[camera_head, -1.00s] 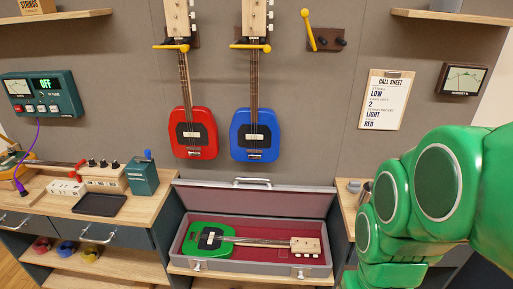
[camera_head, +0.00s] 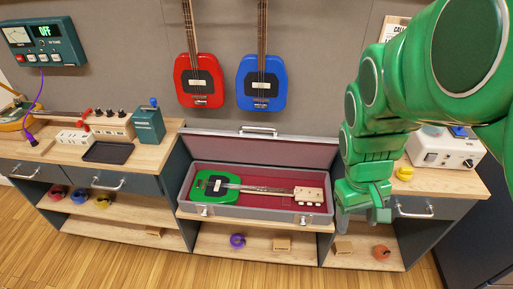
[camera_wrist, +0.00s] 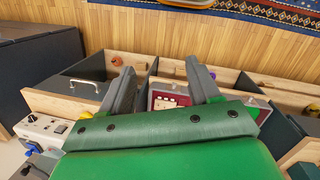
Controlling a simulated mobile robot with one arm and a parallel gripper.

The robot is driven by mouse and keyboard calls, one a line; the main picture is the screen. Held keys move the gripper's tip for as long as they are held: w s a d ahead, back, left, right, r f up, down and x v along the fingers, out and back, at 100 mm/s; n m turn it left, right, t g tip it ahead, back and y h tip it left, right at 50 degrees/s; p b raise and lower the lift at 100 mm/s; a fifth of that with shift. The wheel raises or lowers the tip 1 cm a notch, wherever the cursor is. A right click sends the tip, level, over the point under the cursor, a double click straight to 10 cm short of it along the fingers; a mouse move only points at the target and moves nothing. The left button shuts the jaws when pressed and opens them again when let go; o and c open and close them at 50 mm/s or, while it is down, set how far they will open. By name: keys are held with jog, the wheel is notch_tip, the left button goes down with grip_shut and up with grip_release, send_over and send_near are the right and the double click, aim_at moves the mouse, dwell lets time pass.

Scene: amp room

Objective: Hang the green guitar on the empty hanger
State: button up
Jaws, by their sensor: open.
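The green guitar (camera_head: 212,185) lies flat in the open grey case (camera_head: 250,213) with its red lining. Its body is at the left and its pale headstock (camera_head: 308,195) at the right. My gripper (camera_head: 378,214) points down just right of the case, apart from the guitar. In the wrist view my gripper (camera_wrist: 162,85) has its two fingers spread, with nothing between them. The empty hanger is out of view now.
A red guitar (camera_head: 198,80) and a blue guitar (camera_head: 261,82) hang on the wall above the case. The case lid (camera_head: 262,150) stands open behind it. A white box with knobs (camera_head: 447,148) is on the right counter. Wooden floor is clear in front.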

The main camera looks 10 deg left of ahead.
jog(key=w+a+f+n+t+h, duration=0.1)
jog(key=w+f+n, duration=0.15)
jog(key=w, duration=0.65)
jog(key=w+a+f+n+t, duration=0.1)
jog(key=w+f, duration=0.3)
jog(key=w, duration=0.4)
jog(key=n+t+y, duration=0.3)
jog(key=n+t, duration=0.1)
jog(key=n, duration=0.7)
send_over(251, 189)
jog(key=s, duration=0.4)
notch_tip(251, 189, down, 31)
jog(key=shift+s+x, duration=0.15)
jog(key=shift+x, duration=2.6)
jog(key=shift+s+x, duration=0.15)
jog(key=shift+x, duration=2.6)
jog(key=shift+d+f, duration=0.15)
grip_shut()
